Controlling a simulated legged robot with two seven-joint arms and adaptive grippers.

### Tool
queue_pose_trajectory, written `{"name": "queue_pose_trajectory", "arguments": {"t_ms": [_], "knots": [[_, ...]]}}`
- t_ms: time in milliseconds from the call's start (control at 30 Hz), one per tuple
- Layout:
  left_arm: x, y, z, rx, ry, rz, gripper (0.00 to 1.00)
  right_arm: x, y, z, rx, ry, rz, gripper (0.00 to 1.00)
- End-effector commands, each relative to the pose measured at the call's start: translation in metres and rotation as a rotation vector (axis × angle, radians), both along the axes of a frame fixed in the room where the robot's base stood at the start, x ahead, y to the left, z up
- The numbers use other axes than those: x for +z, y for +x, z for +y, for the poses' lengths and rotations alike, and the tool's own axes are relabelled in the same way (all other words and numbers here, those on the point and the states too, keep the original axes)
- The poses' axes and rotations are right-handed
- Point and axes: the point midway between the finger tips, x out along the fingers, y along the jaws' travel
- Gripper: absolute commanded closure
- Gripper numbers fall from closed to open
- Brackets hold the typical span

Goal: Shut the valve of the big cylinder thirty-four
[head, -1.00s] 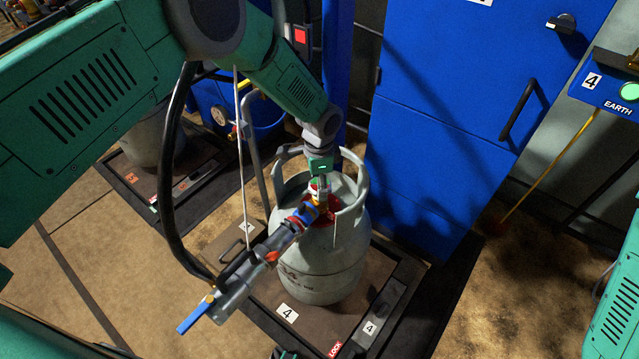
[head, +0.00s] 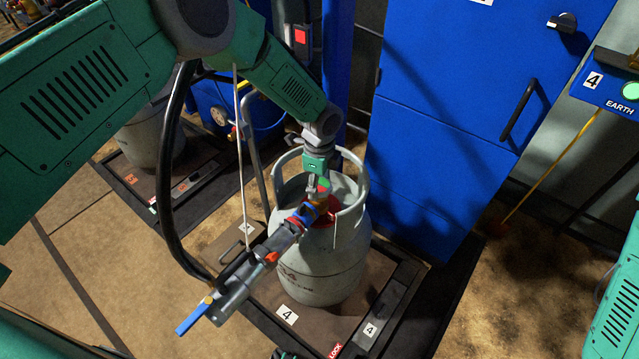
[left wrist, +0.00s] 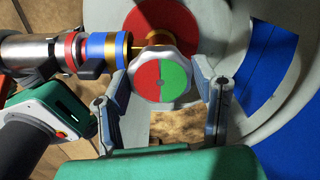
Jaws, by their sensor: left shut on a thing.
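The big grey gas cylinder (head: 325,265) stands upright on the dark scale platform labelled 4 (head: 305,330). A filling connector with a blue lever (head: 235,290) is attached at the valve, beside the wheel.
A blue cabinet (head: 440,130) stands close behind the cylinder. Another cylinder (head: 150,135) stands on a scale at the left back. A black hose (head: 170,170) hangs left of the connector. A yellow cable (head: 550,165) runs down from the EARTH panel at the right.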

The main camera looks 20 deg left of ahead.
Motion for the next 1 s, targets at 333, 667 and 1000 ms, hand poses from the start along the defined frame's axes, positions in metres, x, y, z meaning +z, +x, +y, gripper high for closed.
{"name": "queue_pose_trajectory", "arguments": {"t_ms": [333, 667, 1000], "knots": [[0.004, 0.006, 0.000, -0.007, -0.004, -0.016, 0.76, 0.000, 0.000, 0.000, 0.000, 0.000, 0.000, 0.60], [0.002, 0.003, 0.000, -0.006, -0.002, -0.009, 0.25, 0.000, 0.000, 0.000, 0.000, 0.000, 0.000, 0.60], [0.031, 0.003, 0.000, -0.006, -0.001, -0.008, 0.25, 0.001, -0.002, 0.000, 0.000, 0.000, -0.003, 0.60]]}}
